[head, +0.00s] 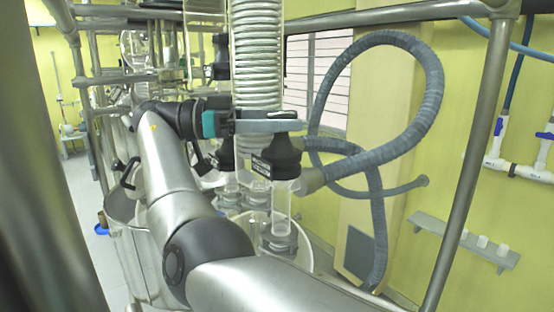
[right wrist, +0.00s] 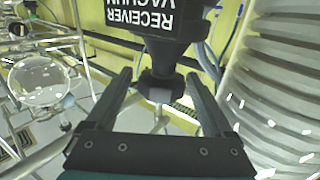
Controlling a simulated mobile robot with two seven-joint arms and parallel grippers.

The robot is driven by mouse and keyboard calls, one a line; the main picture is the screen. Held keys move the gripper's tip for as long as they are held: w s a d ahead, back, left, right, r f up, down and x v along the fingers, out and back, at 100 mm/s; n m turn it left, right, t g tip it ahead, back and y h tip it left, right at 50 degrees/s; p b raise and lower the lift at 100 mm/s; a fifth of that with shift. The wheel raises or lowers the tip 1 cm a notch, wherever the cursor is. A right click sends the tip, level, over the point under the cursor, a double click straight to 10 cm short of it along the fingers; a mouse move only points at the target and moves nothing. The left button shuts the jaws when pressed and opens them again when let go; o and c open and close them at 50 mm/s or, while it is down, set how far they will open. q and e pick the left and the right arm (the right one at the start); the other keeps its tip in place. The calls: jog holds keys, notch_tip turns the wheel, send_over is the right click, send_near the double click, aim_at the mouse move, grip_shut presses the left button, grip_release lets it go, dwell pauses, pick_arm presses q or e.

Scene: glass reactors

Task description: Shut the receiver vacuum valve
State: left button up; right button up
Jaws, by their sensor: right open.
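The receiver vacuum valve (head: 276,158) is a black body with a white-lettered label, just right of centre in the head view, above a clear glass tube. In the right wrist view its black body (right wrist: 168,45) hangs from the top with the label upside down, and its narrower black end lies between my fingers in the picture. My right gripper (head: 290,124) reaches in from the left at the valve's top. In the right wrist view my right gripper (right wrist: 158,78) is open, with gaps on both sides of the black part. I cannot tell whether a finger touches it. My left gripper is not in view.
A glass coil column (head: 257,60) stands directly behind the gripper. A ribbed grey hose (head: 433,85) loops to the right of the valve. A metal frame post (head: 470,160) stands farther right. Glass vessels (head: 130,215) and frame bars crowd the left. A wall shelf (head: 462,243) is at lower right.

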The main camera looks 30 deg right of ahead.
jog(key=shift+w+n+t+h+b, duration=0.1)
jog(key=shift+n+t+h+b, duration=0.65)
jog(key=shift+n+t, duration=0.6)
